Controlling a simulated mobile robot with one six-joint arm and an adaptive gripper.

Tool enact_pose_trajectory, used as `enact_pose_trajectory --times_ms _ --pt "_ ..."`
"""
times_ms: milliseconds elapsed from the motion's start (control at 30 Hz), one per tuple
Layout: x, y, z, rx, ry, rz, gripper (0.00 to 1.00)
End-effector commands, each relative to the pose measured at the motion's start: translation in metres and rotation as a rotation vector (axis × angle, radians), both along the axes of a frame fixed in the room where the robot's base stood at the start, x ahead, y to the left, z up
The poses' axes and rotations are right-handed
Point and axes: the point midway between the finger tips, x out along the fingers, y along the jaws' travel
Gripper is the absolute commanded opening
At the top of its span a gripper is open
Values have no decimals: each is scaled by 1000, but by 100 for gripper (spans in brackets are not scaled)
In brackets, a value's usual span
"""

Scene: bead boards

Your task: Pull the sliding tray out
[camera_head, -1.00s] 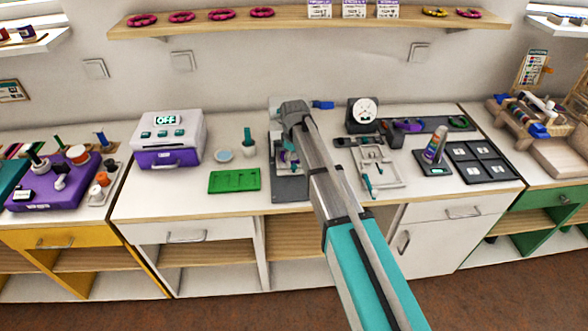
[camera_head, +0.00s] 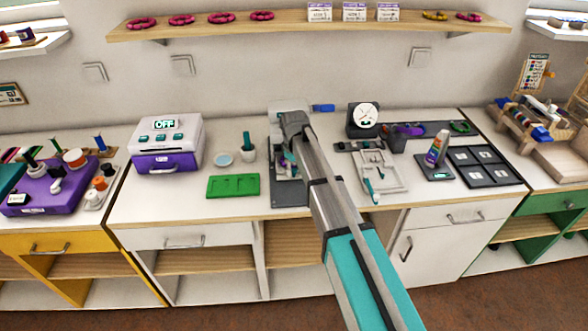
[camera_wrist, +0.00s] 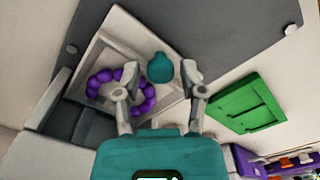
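The sliding tray (camera_wrist: 107,52) is a pale, square-edged tray in the wrist view, with a ring of purple beads (camera_wrist: 103,77) lying in it. A teal knob (camera_wrist: 160,68) stands at the tray's right side. My gripper (camera_wrist: 158,95) is open, with one finger on each side below the knob; I cannot tell whether either finger touches it. The left finger overlaps the bead ring in the picture. In the head view, my arm hides most of the tray and the grey machine (camera_head: 290,194) around it.
A green board (camera_head: 233,186) lies left of the grey machine, with a small pot (camera_head: 248,154) and a dish behind it. A white box with a purple drawer (camera_head: 168,163) reads OFF. To the right are a pale frame (camera_head: 392,180) and a dial (camera_head: 364,117).

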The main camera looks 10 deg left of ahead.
Motion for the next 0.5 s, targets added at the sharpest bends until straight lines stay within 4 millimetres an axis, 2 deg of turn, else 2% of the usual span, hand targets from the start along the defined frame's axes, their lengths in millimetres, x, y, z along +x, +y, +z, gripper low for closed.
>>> enact_pose_trajectory --times_ms 33,200,233,500 --pt "0 0 0 0 0 0 34" --pt "0 0 0 0 0 0 2" --pt "0 0 0 0 0 0 0" --pt "-3 -1 0 -1 -1 0 0"
